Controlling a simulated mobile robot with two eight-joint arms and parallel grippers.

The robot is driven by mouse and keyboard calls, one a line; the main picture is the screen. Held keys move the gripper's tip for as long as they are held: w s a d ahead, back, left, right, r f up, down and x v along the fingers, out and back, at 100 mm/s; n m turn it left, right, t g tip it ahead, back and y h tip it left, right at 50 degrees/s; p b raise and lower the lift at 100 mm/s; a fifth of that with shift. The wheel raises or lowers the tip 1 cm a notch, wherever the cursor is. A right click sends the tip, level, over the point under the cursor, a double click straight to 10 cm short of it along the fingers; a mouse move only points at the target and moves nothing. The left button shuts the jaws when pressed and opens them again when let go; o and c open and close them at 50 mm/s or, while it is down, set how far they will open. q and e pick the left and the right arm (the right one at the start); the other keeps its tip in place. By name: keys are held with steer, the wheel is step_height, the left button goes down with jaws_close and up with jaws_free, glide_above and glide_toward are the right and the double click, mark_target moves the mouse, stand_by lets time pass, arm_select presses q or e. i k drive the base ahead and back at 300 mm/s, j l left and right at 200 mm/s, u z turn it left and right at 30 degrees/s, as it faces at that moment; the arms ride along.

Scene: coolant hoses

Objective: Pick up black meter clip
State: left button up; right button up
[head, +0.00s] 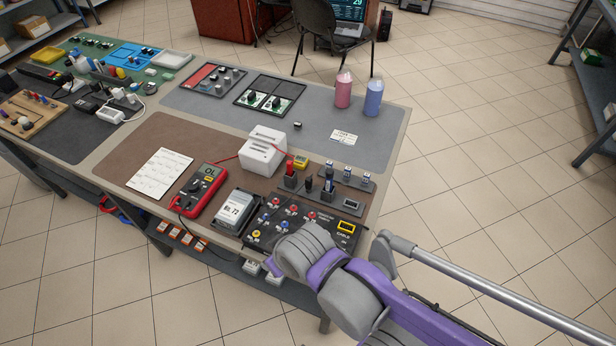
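A red multimeter (198,190) lies on the brown mat near the front of the table. A red clip (290,167) stands upright in a dark holder to the right of the white printer-like box. Just right of it, a small black upright piece (308,184) looks like the black meter clip, but it is too small to be sure. My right arm comes in from the lower right, over the front right table corner. Its gripper fingers do not show. My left gripper is out of view.
A black panel (300,222) with coloured knobs lies at the front right edge, partly behind my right arm. Pink (343,89) and blue (373,97) bottles stand farther back. The grey mat (310,133) has free room.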

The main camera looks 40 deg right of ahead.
mark_target(308, 180)
steer(key=z, duration=1.6)
steer(key=i+j, duration=0.15)
steer(key=j, duration=0.25)
steer(key=i+j+z, duration=0.1)
steer(key=j, duration=0.25)
steer(key=i+j, duration=0.2)
steer(key=j, duration=0.2)
steer(key=i+j+z, duration=0.1)
steer(key=j, duration=0.25)
steer(key=i, duration=0.05)
